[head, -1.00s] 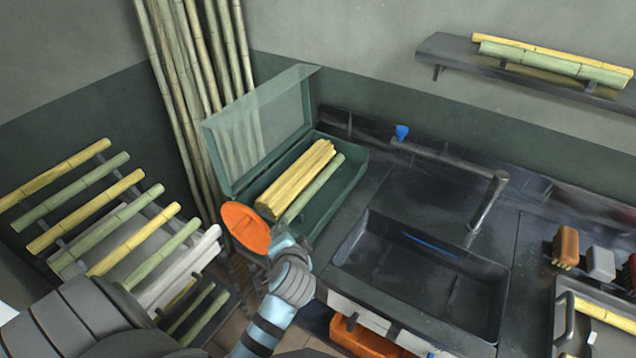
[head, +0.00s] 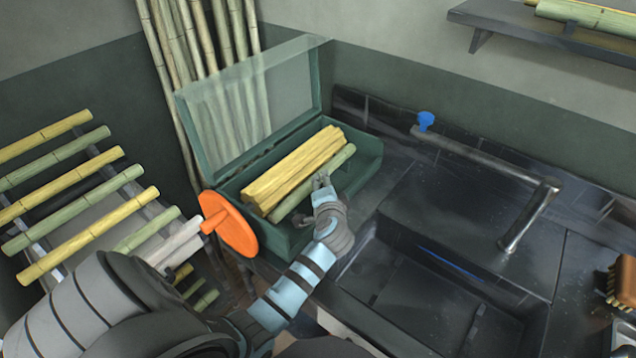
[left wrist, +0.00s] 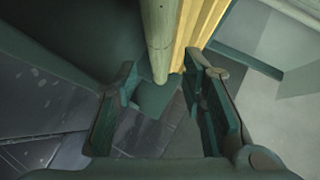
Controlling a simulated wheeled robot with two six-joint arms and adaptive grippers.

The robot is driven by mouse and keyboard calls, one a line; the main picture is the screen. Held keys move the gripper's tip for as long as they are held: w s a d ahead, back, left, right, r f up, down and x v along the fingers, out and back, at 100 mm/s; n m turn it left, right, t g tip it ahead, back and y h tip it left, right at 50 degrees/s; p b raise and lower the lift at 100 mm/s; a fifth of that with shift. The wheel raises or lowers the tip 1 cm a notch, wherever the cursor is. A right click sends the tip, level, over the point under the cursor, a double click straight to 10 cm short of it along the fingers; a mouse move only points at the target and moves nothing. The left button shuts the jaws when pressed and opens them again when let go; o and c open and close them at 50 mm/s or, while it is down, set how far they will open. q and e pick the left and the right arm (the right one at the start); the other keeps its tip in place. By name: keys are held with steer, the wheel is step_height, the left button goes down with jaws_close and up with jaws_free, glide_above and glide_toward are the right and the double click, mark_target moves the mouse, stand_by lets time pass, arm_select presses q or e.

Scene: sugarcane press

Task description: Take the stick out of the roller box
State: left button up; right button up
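The green roller box (head: 372,168) stands open on the counter with its clear lid raised. A yellow ribbed roller or bundle (head: 290,172) lies inside, and a pale green stick (head: 335,167) lies along its right side. My left gripper (head: 322,181) is over the box's near right side, at the stick. In the left wrist view its fingers (left wrist: 161,72) are spread, with the green stick (left wrist: 158,35) reaching between them and the yellow piece (left wrist: 195,30) beside the right finger. Contact with the stick is not clear. My right gripper is out of view.
An orange wheel (head: 230,224) sits at the box's near left end. A sink (head: 420,295) and metal tap (head: 528,215) are to the right. A rack of canes (head: 90,235) stands left, and tall canes (head: 200,60) lean behind the box.

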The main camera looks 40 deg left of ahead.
arm_select(q)
steer(key=b+x, duration=0.1)
steer(key=x, duration=0.6)
steer(key=shift+b, duration=0.35)
steer(key=shift+w+a+f, duration=0.15)
jaws_close()
